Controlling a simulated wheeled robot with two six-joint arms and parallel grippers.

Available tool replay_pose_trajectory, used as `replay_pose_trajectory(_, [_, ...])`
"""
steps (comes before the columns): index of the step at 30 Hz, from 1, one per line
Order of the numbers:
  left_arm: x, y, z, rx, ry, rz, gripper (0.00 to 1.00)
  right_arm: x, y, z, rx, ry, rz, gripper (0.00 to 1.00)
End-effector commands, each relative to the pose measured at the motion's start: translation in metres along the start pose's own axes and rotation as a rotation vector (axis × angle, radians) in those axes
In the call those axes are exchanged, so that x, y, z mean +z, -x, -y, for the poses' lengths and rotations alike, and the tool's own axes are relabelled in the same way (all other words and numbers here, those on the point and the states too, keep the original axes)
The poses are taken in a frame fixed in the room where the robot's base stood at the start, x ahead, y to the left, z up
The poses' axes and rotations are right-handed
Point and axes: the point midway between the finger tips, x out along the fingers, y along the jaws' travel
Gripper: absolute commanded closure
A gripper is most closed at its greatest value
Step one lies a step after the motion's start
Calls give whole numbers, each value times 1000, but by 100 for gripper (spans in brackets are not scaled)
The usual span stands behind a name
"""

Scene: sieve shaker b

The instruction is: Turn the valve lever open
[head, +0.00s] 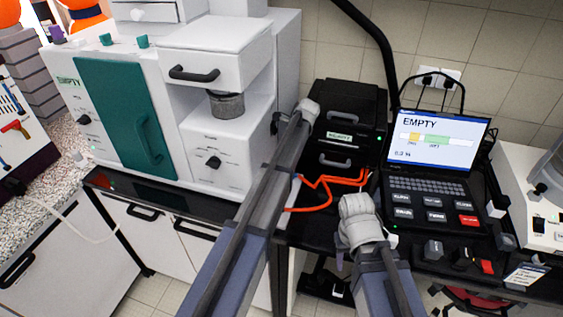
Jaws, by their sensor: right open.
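I cannot pick out the valve lever with certainty in the head view. My right gripper (357,208) is at the pale end of the arm that comes up from the bottom, left of the laptop-like console. It is open, and I see nothing held in it; its fingers are hard to make out. My left arm reaches up between the white machine and the black box. Its far end is a pale joint, and no left fingers show. This arm hides part of the white machine's right side.
A white machine (120,60) with a green door (120,115) fills the left. A black box (345,105) stands at centre. A console (437,140) reading EMPTY stands to its right. An orange cable (318,181) lies between my arms. Another white device (535,195) is at the right edge.

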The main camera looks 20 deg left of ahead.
Motion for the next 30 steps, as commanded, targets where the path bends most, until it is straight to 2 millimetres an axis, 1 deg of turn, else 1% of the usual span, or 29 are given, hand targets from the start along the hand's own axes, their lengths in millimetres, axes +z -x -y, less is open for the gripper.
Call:
replay_pose_trajectory(1, [-1,-8,0,0,0,0,0,0,-7,1,0,0,0,50])
replay_pose_trajectory(3, [-1,-9,0,0,0,0,0,0,-9,1,0,0,0,50])
replay_pose_trajectory(11, [0,-8,0,0,0,0,0,0,-8,1,0,0,0,50])
replay_pose_trajectory(27, [0,-8,0,0,0,0,61,0,-8,1,0,0,0,50])
replay_pose_trajectory(28, [0,-8,0,0,0,0,64,0,-8,1,0,0,0,50])
replay_pose_trajectory(30, [0,-8,0,1,3,0,66,0,-8,1,0,0,0,50])
